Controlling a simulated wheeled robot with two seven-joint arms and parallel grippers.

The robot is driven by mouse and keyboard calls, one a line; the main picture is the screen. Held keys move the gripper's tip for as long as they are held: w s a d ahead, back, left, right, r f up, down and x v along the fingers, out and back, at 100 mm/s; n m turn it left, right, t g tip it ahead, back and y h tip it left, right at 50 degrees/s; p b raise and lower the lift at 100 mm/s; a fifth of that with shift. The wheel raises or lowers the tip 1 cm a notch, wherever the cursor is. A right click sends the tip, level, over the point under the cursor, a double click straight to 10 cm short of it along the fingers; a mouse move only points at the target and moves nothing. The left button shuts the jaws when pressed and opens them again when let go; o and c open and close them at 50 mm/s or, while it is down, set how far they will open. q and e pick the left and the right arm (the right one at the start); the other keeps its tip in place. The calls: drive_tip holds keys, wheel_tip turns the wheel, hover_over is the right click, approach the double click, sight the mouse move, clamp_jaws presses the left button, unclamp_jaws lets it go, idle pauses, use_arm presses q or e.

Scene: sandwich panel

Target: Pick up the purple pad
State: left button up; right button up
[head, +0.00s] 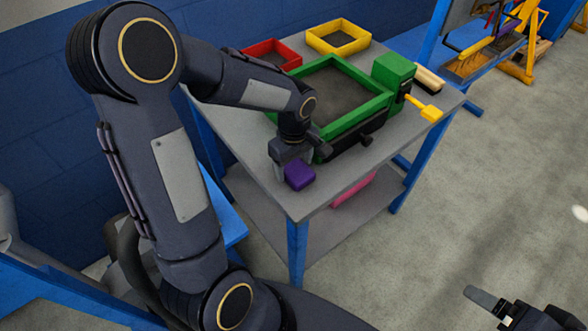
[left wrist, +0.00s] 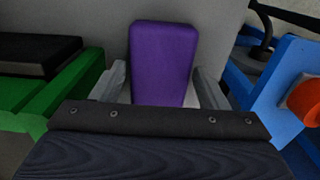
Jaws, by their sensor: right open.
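The purple pad (head: 300,176) is a small block at the near part of the grey table. My left gripper (head: 291,160) is down over the table right at the pad and partly hides it in the head view. In the left wrist view the pad (left wrist: 163,62) stands between the two grey fingers (left wrist: 162,85), which come very close to its sides. Whether they touch and grip it cannot be told. My right gripper (head: 498,303) is open and empty at the lower right, away from the table.
A green frame (head: 355,122) with a green box (head: 393,68) and yellow handle (head: 431,113) sits behind the pad. Red (head: 284,47) and yellow (head: 340,47) trays lie at the back. A pink thing (head: 350,190) is on the shelf below.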

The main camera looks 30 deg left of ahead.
sight(294, 168)
use_arm(q)
drive_tip(key=c, duration=0.6)
drive_tip(key=shift+c, duration=0.2)
drive_tip(key=shift+r, duration=0.1)
drive_tip(key=shift+r, duration=0.55)
wheel_tip(294, 168, up, 3)
drive_tip(key=shift+s+d+f, duration=0.1)
drive_tip(key=shift+s+f, duration=0.05)
drive_tip(key=shift+f, duration=0.05)
drive_tip(key=s+d+r, duration=0.5)
drive_tip(key=s+r, duration=0.4)
drive_tip(key=s, duration=0.3)
drive_tip(key=shift+s, duration=0.3)
drive_tip(key=shift+d, duration=0.1)
